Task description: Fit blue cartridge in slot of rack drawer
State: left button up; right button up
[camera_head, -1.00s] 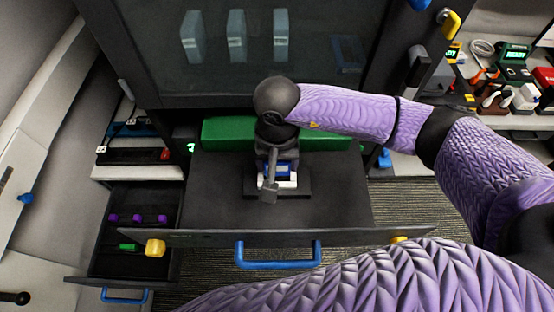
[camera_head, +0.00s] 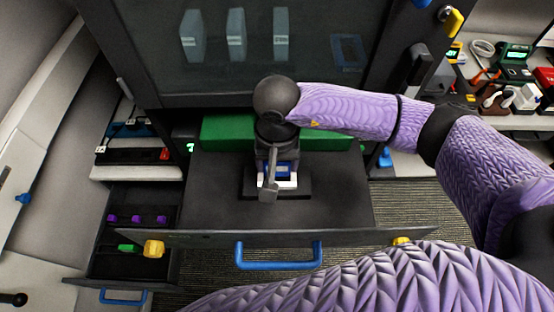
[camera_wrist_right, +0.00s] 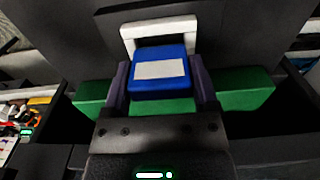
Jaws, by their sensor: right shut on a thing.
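The blue cartridge (camera_wrist_right: 159,84), with a white label, is between the two fingers of my right gripper (camera_wrist_right: 160,78), which is shut on it. In the head view a little of the cartridge (camera_head: 285,169) shows beside the gripper (camera_head: 274,180), which hides most of it. A white slot frame (camera_wrist_right: 162,30) stands just beyond the cartridge in the wrist view. It also shows in the head view (camera_head: 288,184) on a dark base in the open rack drawer (camera_head: 335,205). I cannot tell how deep the cartridge sits in the slot. My left gripper is out of view.
A green block (camera_head: 228,133) lies at the back of the drawer. The drawer front has a blue handle (camera_head: 279,266). A smaller open drawer (camera_head: 150,194) with purple and green pieces is at left. A glass-fronted cabinet (camera_head: 300,80) rises behind.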

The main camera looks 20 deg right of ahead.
jog(key=shift+b, duration=0.3)
dwell(0.6)
jog(key=shift+f+b, duration=1.4)
jog(key=shift+b, duration=0.7)
dwell(1.2)
jog(key=o, duration=1.1)
jog(key=shift+r+p, duration=1.9)
jog(key=shift+r, duration=1.65)
jog(key=shift+r, duration=0.1)
